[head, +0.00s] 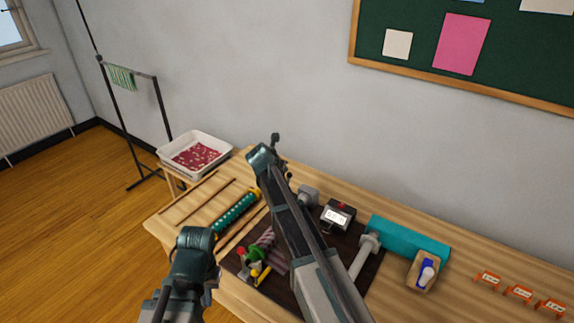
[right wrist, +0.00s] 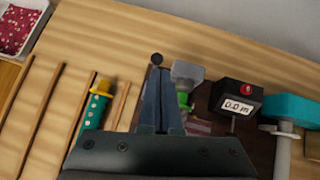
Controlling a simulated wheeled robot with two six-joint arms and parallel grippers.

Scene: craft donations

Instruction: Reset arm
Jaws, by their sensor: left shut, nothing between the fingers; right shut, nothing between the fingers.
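My left arm rises at the lower left of the head view, over the table's (head: 160,224) left front corner. I cannot make out its fingers there. In the right wrist view my right gripper (right wrist: 160,102) is shut and empty. Its fingertips appear beside a grey block (right wrist: 187,72) and a green piece (right wrist: 184,101), with the table surface beyond. I cannot tell how high it is above them.
A black counter (head: 338,215), a teal roll (head: 408,238), a wooden block with a blue-and-white item (head: 424,272) and orange tags (head: 518,293) stand to the right. A green tube (head: 236,213) and wooden sticks lie left. A white bin (head: 163,154) stands behind. The table's back right is clear.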

